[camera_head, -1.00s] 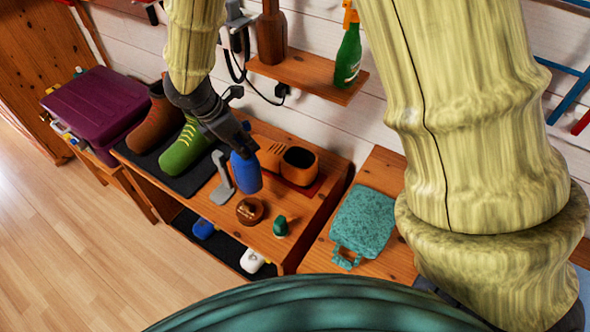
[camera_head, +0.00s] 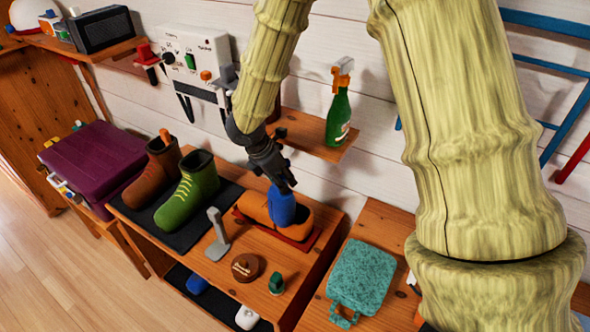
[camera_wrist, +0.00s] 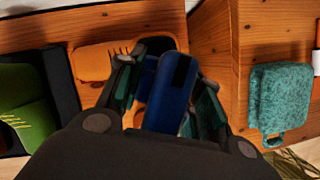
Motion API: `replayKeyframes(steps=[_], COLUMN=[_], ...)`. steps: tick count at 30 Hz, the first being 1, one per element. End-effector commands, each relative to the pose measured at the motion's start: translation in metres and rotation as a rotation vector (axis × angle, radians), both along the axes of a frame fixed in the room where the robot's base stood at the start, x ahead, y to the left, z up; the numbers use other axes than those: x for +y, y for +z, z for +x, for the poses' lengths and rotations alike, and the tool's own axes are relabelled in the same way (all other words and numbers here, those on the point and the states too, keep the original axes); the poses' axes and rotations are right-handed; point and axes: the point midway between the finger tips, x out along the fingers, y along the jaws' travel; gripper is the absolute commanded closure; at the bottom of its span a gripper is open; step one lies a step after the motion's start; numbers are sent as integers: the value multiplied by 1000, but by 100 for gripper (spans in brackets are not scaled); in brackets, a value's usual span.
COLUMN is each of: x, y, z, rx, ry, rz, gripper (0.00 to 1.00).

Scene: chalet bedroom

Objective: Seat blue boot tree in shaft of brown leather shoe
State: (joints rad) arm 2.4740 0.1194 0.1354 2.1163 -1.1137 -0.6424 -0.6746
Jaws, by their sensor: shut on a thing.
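My gripper (camera_head: 284,184) is shut on the blue boot tree (camera_head: 281,208), which hangs below the fingers. In the head view the boot tree overlaps the middle of the tan-brown leather shoe (camera_head: 297,220), which lies on a red mat on the wooden bench. The shoe's toe part also shows in the wrist view (camera_wrist: 92,63), left of the boot tree (camera_wrist: 168,95). The shoe's dark opening lies partly behind the boot tree and fingers there. I cannot tell whether the boot tree's lower end is above the opening or inside it.
A green boot (camera_head: 188,194) and a brown boot (camera_head: 153,174) stand on a dark mat at left. A grey upright tool (camera_head: 216,236), a round brown tin (camera_head: 245,267) and a small green piece (camera_head: 277,283) are in front. A shelf (camera_head: 313,135) with a green spray bottle (camera_head: 339,112) is behind.

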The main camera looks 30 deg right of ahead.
Motion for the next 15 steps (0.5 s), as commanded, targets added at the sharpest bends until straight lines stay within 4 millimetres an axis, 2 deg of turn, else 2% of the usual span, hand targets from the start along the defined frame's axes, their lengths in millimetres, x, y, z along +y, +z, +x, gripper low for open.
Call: replayKeyframes(steps=[7, 15], x=[-13, -41], y=[1, 1], z=[2, 6], rx=[-1, 0], ry=[0, -1], rz=[0, 1], gripper=[100, 100])
